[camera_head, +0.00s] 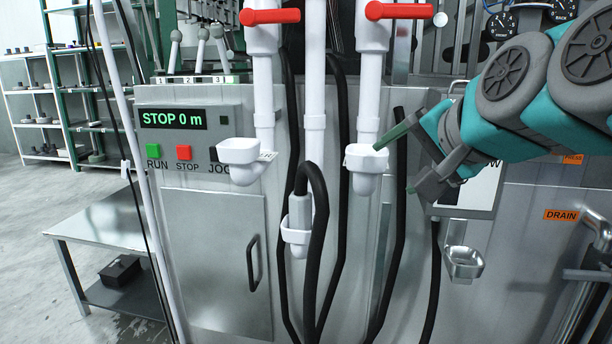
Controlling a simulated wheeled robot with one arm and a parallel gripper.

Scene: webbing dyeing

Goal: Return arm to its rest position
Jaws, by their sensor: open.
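My gripper (402,160) is at the right of centre, on the end of my teal and grey arm that reaches in from the upper right. Its two fingers are spread apart and nothing is between them. The fingers point left, just right of a white cup-shaped funnel (366,160) on a white pipe. The upper finger appears close to that funnel; whether they touch cannot be told. My arm hides part of the white panel behind it.
A machine front carries a STOP 0 m display (173,119), a green RUN button (152,151) and a red STOP button (183,152). White pipes have red valve handles (270,16). Black hoses (320,220) hang in front. A metal cup (464,263) sits lower right. A steel table (105,222) stands left.

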